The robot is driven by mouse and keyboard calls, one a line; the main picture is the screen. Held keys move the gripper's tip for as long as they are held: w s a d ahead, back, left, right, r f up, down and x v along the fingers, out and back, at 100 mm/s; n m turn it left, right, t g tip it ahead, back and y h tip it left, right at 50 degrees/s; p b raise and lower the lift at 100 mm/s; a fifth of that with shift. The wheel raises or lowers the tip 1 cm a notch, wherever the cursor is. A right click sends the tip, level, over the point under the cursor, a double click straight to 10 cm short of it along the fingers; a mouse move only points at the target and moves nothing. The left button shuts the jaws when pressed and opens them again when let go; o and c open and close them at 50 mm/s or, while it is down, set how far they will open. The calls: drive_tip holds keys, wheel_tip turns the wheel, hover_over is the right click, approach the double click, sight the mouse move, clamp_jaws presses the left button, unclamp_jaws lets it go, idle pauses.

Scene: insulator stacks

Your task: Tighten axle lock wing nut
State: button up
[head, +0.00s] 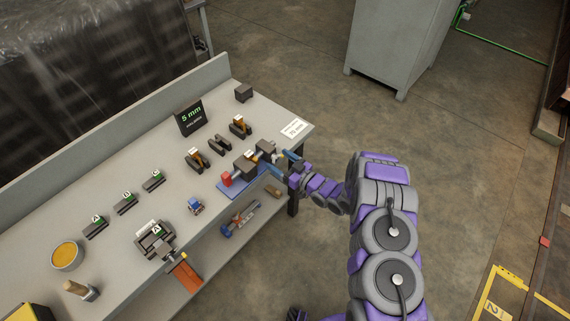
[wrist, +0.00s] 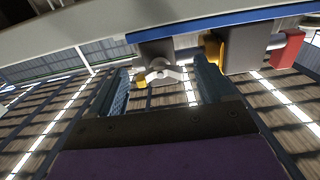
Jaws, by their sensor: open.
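My gripper (head: 290,164) is at the right end of the bench fixture in the head view. In the wrist view its two blue fingers (wrist: 161,66) stand apart, one on each side of a pale grey wing nut (wrist: 158,73). The fingers look open, with gaps to the nut's wings. The wing nut sits before a grey block (wrist: 157,49). Beyond it are a yellow piece (wrist: 213,48), a larger dark block (wrist: 241,48) and a red block (wrist: 288,48) on an axle. The fixture stands on a blue base (head: 226,188). The nut is too small to make out in the head view.
The grey workbench (head: 180,190) carries a "5 mm" sign (head: 190,117), several dark clamp-like parts, a small blue object (head: 195,206), a round yellow-filled dish (head: 66,256) and a white card (head: 294,128). A lower shelf holds tools.

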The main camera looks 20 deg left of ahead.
drive_tip(key=p+v, duration=0.2)
drive_tip(key=v, duration=1.5)
drive_tip(key=shift+p, duration=0.4)
drive_tip(key=shift+d+f, duration=0.1)
drive_tip(key=shift+d, duration=0.05)
